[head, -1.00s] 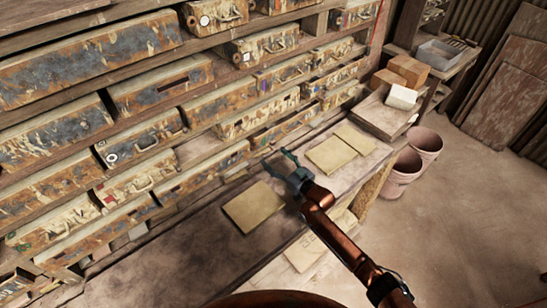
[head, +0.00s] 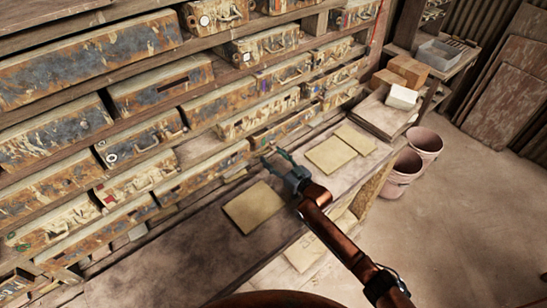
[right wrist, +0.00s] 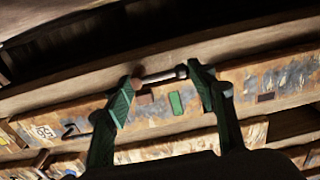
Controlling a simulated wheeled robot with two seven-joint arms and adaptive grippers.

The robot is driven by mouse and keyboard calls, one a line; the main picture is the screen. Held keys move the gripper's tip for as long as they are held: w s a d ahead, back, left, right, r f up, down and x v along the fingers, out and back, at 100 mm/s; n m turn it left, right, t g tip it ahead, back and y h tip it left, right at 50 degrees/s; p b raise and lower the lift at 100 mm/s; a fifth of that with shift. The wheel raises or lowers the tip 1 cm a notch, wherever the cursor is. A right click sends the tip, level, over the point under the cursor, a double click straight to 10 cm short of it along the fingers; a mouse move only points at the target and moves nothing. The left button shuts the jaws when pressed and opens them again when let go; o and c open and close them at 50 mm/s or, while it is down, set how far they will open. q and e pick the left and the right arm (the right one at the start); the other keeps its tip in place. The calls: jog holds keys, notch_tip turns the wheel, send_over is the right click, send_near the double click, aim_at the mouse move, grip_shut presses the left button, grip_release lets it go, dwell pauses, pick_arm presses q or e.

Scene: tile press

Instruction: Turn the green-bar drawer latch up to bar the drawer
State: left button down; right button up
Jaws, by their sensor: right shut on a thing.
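In the right wrist view a drawer front with worn, flaking paint carries a green bar mark (right wrist: 176,104). Just above the mark, a pale, roughly level rod with a dark right end, which looks like the drawer latch (right wrist: 161,76), spans between the fingertips of my right gripper (right wrist: 162,78). The fingers are shut on it, one at each end. In the head view my right gripper (head: 276,163) is at the lower drawer row, above the bench; the latch is too small to make out there. My left gripper is not in view.
Shelves of worn drawers fill the left and back. The bench (head: 190,245) below holds flat tan tiles, one (head: 254,207) close to my right gripper. A cardboard box (head: 408,71) and a white block (head: 402,97) are at the right, with pink buckets (head: 402,172) on the floor.

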aim_at(273, 145)
jog(key=shift+w+d+r+m, duration=0.1)
jog(key=shift+d+r+m, duration=0.05)
jog(key=shift+m, duration=0.15)
jog(key=m, duration=0.4)
jog(key=w+d+r+m+p, duration=0.1)
jog(key=m, duration=0.4)
jog(key=d+r+m+p, duration=0.1)
jog(key=m, duration=0.4)
jog(key=shift+w+r, duration=0.15)
jog(key=m, duration=0.3)
jog(key=shift+w+d, duration=0.15)
jog(key=shift+d, duration=0.1)
jog(key=shift+f+m, duration=0.2)
jog(key=shift+m, duration=0.1)
jog(key=o, duration=1)
jog(key=shift+o, duration=0.4)
jog(key=shift+r, duration=0.15)
